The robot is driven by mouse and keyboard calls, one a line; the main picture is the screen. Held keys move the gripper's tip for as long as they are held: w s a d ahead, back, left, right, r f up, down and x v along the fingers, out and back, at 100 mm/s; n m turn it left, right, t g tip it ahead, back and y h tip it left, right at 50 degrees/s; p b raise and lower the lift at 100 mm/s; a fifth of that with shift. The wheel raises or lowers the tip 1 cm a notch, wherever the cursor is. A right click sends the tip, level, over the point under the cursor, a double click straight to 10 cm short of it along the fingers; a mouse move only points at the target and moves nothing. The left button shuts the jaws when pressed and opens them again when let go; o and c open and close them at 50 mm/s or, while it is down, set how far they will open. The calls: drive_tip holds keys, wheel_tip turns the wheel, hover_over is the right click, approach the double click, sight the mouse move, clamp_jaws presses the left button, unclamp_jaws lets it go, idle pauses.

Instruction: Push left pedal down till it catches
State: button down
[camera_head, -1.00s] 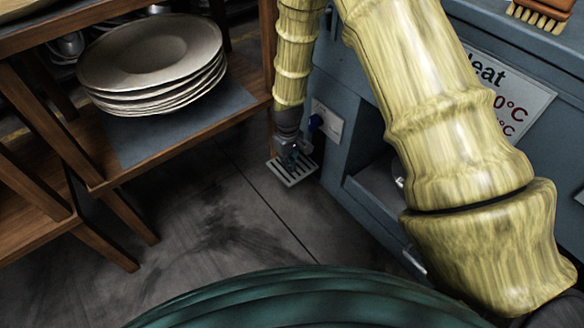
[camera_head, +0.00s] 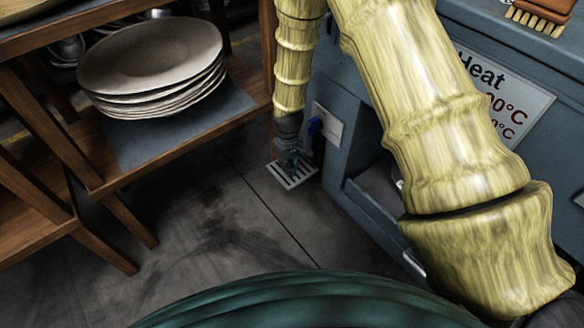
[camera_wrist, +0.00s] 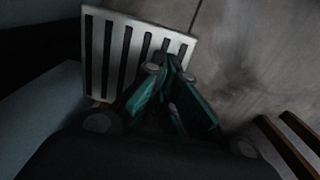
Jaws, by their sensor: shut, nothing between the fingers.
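The left pedal appears to be the pale slotted metal plate (camera_head: 283,178) low at the near left corner of the blue-grey press. In the wrist view the pedal (camera_wrist: 97,62) fills the upper left, with dark slots across it. My gripper (camera_head: 292,162) points down over it with teal fingers shut and empty. In the wrist view my gripper's fingertips (camera_wrist: 168,68) overlap the pedal's right part. I cannot tell whether they touch it. A small pale piece (camera_head: 413,263) low on the press may be another pedal; my arm partly covers that area.
A wooden shelf (camera_head: 185,158) with stacked plates (camera_head: 150,65) stands left, close to my forearm. A brush (camera_head: 540,15) lies on top. Open floor (camera_head: 215,215) lies between.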

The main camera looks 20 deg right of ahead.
drive_tip(key=shift+f, duration=0.15)
idle(0.4)
drive_tip(key=shift+f+b, duration=1.75)
drive_tip(key=shift+f, duration=5.95)
drive_tip(key=shift+r, duration=0.1)
wheel_tip(320, 180, up, 6)
drive_tip(key=p, duration=0.5)
drive_tip(key=shift+s, duration=0.1)
